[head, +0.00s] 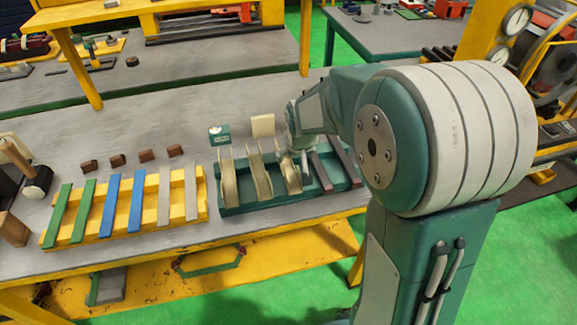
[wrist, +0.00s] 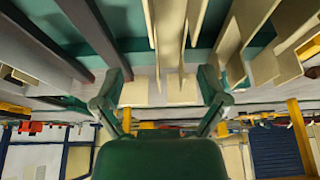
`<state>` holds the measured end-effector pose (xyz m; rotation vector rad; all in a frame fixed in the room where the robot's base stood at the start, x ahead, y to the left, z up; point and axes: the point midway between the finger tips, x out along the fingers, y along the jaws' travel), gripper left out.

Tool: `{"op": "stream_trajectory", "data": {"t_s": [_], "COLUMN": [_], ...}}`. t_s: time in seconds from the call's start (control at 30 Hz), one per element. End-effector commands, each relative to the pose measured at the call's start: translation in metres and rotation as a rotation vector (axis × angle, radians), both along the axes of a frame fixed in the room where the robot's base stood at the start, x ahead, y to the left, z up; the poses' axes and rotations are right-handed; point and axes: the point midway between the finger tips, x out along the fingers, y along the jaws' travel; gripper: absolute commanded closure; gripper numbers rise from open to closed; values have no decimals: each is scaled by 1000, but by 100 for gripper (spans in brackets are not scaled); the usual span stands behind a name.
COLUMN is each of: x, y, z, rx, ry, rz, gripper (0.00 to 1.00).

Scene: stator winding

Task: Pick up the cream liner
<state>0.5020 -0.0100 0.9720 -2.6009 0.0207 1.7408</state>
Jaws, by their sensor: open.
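Several cream, thin, curved liners stand in the green tray (head: 235,207) in the head view: a left liner (head: 228,182), a middle liner (head: 260,175) and a right liner (head: 289,172). My gripper (head: 304,165) is low beside the right liner, partly hidden by my arm. In the wrist view my gripper (wrist: 161,78) is open, its two green fingers spread apart. Thin cream liner edges (wrist: 172,30) show above and between the fingertips, apart from them. I cannot tell whether anything touches the right liner.
Dark bars (head: 322,172) lie in the tray's right part. A yellow rack (head: 152,210) with green, blue and grey strips is to the left. A cream block (head: 263,125) and a small labelled box (head: 219,135) stand behind the tray. Brown blocks (head: 117,160) sit behind the rack.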

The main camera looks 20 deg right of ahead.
Motion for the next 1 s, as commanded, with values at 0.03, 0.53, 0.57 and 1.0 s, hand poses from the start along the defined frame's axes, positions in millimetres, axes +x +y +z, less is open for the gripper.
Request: {"op": "stream_trajectory", "data": {"t_s": [0.03, 0.53, 0.57, 1.0], "x": [1, 21, 21, 21], "y": [1, 9, 9, 9], "z": [-3, -52, -52, -52], "rx": [-2, -1, -1, -1], "ry": [1, 0, -1, 0], "rz": [1, 1, 0, 1], "gripper": [7, 7, 7, 74]}}
